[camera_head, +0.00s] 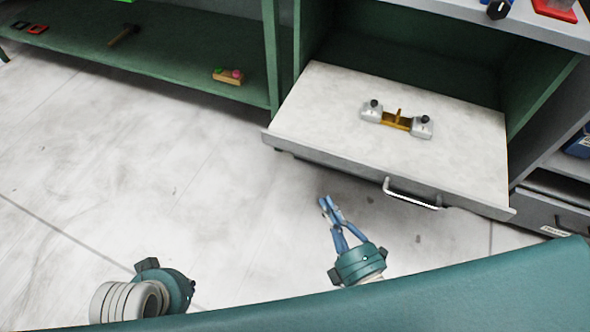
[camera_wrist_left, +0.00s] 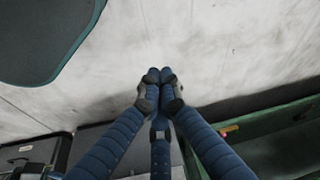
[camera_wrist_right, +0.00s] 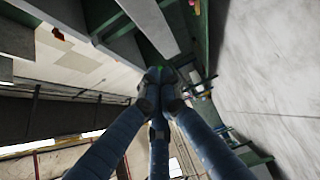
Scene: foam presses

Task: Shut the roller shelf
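The roller shelf (camera_head: 330,105), with a pale top and grey front edge, is pulled out of the green cabinet. Its metal handle (camera_head: 412,196) is on the front face. A silver and gold fixture with black knobs (camera_head: 397,120) sits on the shelf. My right gripper (camera_head: 328,200) is in front of the shelf, left of the handle and apart from it, its fingers together and empty. My left gripper's fingertips meet in the left wrist view (camera_wrist_left: 160,76) with nothing between them. In the head view only the left wrist shows, at the lower left; its fingers are hidden.
A green lower shelf (camera_head: 160,65) at the left holds a small wooden block with coloured pegs (camera_head: 229,76) and a hammer-like tool (camera_head: 123,36). A grey drawer unit (camera_head: 550,212) stands at the right. The pale floor (camera_head: 130,160) is clear in front of the shelves.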

